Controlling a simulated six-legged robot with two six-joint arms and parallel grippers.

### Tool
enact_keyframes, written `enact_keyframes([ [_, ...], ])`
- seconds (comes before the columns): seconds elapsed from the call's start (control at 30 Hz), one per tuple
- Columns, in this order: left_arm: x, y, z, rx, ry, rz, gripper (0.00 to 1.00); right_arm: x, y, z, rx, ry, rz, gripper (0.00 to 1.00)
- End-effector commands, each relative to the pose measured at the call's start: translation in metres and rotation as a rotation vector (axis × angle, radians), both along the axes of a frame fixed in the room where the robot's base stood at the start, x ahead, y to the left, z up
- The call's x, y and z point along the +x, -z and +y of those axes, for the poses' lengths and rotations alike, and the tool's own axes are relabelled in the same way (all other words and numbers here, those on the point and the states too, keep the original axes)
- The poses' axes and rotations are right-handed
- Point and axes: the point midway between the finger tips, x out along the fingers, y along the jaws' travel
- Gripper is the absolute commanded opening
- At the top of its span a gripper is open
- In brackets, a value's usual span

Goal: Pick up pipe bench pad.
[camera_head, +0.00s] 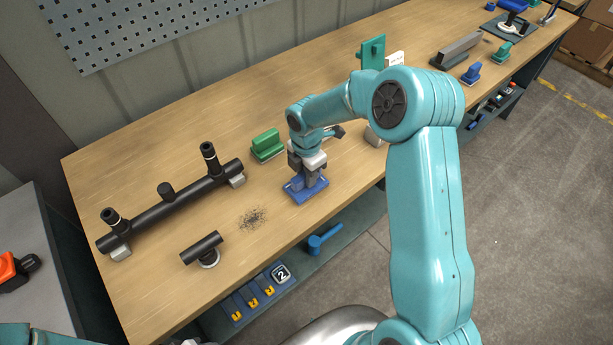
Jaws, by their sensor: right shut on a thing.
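My right gripper (308,176) reaches down to the wooden bench and is shut on a blue pad (318,187) with a flat base and raised grip. The pad is at the bench's front edge; I cannot tell whether it touches the bench top. My arm and gripper hide part of it. A long black pipe assembly (168,205) lies on supports to the left, with short upright stubs. My left gripper is out of view; only a piece of my left arm shows at the bottom left.
Dark specks (252,218) lie on the bench (125,160) beside a short black pipe piece (202,247). A green-handled block (267,145) stands behind my gripper. Another blue pad-like block (472,73) stands farther right. A shelf below holds a blue tool (323,240).

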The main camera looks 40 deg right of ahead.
Motion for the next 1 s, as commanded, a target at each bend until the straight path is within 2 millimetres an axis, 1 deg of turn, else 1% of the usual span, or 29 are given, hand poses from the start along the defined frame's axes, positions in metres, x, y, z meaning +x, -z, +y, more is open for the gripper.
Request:
enact_keyframes([
  [0.17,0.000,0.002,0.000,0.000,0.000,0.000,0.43,0.001,-0.021,0.000,-0.002,0.000,-0.005,0.00],
  [0.27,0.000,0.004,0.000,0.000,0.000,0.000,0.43,0.001,-0.043,0.000,-0.001,0.000,-0.007,0.00],
  [0.5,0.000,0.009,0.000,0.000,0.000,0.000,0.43,0.001,-0.119,0.000,0.000,0.001,-0.008,0.00],
  [0.6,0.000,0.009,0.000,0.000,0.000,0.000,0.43,0.001,-0.147,0.000,0.000,-0.001,-0.008,0.00],
  [0.7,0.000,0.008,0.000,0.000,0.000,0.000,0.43,0.001,-0.169,0.000,0.000,-0.001,-0.005,0.00],
  [0.83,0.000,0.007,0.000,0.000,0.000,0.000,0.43,0.001,-0.188,0.000,0.000,0.000,-0.003,0.00],
  [1.0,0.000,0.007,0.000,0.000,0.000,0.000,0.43,0.000,-0.197,0.000,0.000,0.000,-0.001,0.00],
])
